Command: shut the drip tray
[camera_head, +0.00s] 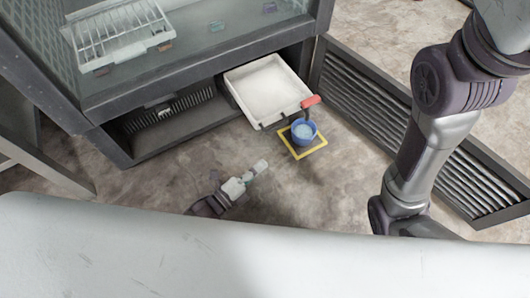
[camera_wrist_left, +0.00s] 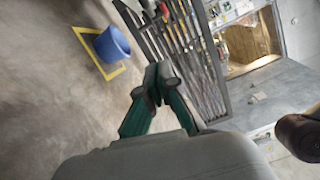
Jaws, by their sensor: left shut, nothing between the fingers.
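The drip tray (camera_head: 265,88) is a white, shallow tray pulled out from the low opening at the base of the dark freezer cabinet in the head view. A red handle (camera_head: 310,101) sits at its front right corner. My left gripper (camera_head: 263,165) is low over the floor, in front of the tray and apart from it. Its fingers are shut and empty, and they also show in the left wrist view (camera_wrist_left: 157,80). My right gripper is not in view; the right arm shows at the right, its lower end hidden behind my own body.
A blue bucket (camera_head: 303,132) stands in a yellow floor square (camera_head: 318,146) just in front of the tray's handle. A slatted dark panel (camera_head: 365,98) lies to the right of the tray. A wire basket (camera_head: 117,36) is inside the cabinet.

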